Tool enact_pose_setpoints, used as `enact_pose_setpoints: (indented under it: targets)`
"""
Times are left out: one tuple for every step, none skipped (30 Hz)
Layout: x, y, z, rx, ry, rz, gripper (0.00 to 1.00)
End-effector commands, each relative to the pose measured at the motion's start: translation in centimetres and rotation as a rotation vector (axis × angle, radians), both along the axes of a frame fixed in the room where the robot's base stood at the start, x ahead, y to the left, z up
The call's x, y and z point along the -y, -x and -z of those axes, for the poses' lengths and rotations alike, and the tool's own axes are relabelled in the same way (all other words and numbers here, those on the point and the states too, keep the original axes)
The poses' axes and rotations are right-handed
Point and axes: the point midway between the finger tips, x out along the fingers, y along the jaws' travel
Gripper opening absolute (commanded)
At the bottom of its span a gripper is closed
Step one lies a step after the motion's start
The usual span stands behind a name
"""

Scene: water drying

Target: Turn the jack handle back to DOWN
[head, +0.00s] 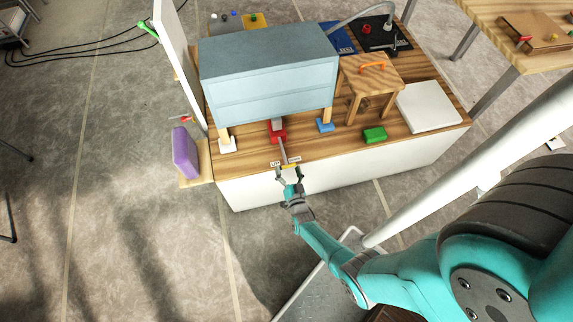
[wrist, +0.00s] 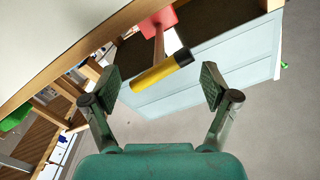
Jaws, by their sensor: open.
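The red jack (head: 277,136) stands on the wooden tabletop under the front edge of the blue-grey cabinet (head: 268,75). Its handle (head: 283,152) points toward the table's front edge, between the small UP label (head: 275,163) and DOWN label (head: 294,160). In the wrist view the handle's yellow grip with a black end (wrist: 160,73) lies across the gap ahead of my fingers. My gripper (head: 290,172) is open at the table's front edge, and both fingers (wrist: 162,84) show apart, one on each side of the grip. I see no contact with the handle.
A blue block (head: 325,125) and a green block (head: 374,134) lie right of the jack. A wooden stool (head: 370,80) and a white slab (head: 428,108) stand farther right. A purple object (head: 185,152) sits on a side ledge at left.

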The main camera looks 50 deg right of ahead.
Motion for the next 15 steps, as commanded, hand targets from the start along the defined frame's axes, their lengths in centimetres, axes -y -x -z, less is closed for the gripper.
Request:
enact_pose_setpoints:
  targets:
    - [0.4, -0.6, 0.0, 0.000, 0.000, 0.001, 0.86]
    - [0.6, -0.9, 0.0, 0.001, 0.000, 0.000, 0.86]
    - [0.8, -1.1, 0.0, 0.000, 0.000, 0.001, 0.86]
    - [0.9, -1.3, 0.0, 0.000, 0.000, 0.001, 0.86]
    - [1.0, -1.5, 0.0, 0.000, 0.000, 0.001, 0.86]
    - [1.2, -1.7, 0.0, 0.000, 0.000, 0.001, 0.86]
    - [1.2, -1.8, 0.0, 0.000, 0.000, 0.000, 0.86]
    - [1.3, -1.9, 0.0, 0.000, 0.000, 0.000, 0.86]
    - [1.4, -2.0, 0.0, -0.001, 0.000, 0.000, 0.86]
    - [1.4, -2.0, 0.0, -0.001, 0.000, 0.000, 0.86]
    - [1.4, -2.1, 0.1, -0.001, 0.000, 0.000, 0.86]
    - [1.4, -2.1, 0.1, -0.002, 0.000, -0.001, 0.86]
    - [1.4, -2.1, 0.1, -0.002, 0.000, -0.001, 0.86]
    - [1.4, -2.1, 0.1, -0.002, 0.000, -0.001, 0.86]
    - [1.4, -2.1, 0.0, -0.001, -0.001, -0.001, 0.86]
